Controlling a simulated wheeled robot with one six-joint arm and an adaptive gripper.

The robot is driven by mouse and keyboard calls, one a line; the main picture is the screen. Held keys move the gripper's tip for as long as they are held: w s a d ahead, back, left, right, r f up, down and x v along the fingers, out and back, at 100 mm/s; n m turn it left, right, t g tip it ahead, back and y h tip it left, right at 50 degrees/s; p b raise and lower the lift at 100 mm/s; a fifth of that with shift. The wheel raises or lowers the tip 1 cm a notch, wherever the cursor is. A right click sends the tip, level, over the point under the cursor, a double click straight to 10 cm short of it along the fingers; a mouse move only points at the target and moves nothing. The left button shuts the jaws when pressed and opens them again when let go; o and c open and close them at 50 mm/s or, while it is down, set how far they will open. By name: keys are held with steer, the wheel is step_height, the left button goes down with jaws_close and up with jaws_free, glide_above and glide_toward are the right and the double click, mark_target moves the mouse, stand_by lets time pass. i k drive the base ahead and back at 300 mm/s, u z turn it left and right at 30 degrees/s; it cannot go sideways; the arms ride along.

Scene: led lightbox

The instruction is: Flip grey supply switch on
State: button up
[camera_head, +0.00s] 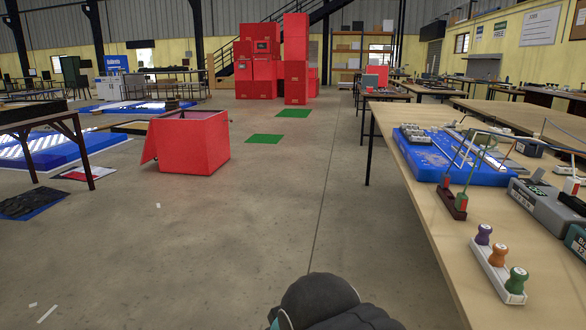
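A grey box-shaped unit (545,207) with white lettering on its front stands on the wooden table (423,200) at the right. It looks like the grey supply. A small dark part is on its top at the right, but I cannot tell whether it is the switch or how it is set. A second grey and teal unit (577,241) is cut off by the right edge. A dark rounded part of my arm shows at the bottom middle. My gripper is not in view.
A white rack with purple, orange and green knobs (498,262) stands near the table's front edge. Behind it are a dark red block (452,203) with upright rods and a blue board (455,160). A red box (195,143) stands on the floor.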

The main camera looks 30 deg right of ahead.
mark_target(536, 177)
steer(key=i, duration=2.1)
steer(key=z, duration=3.25)
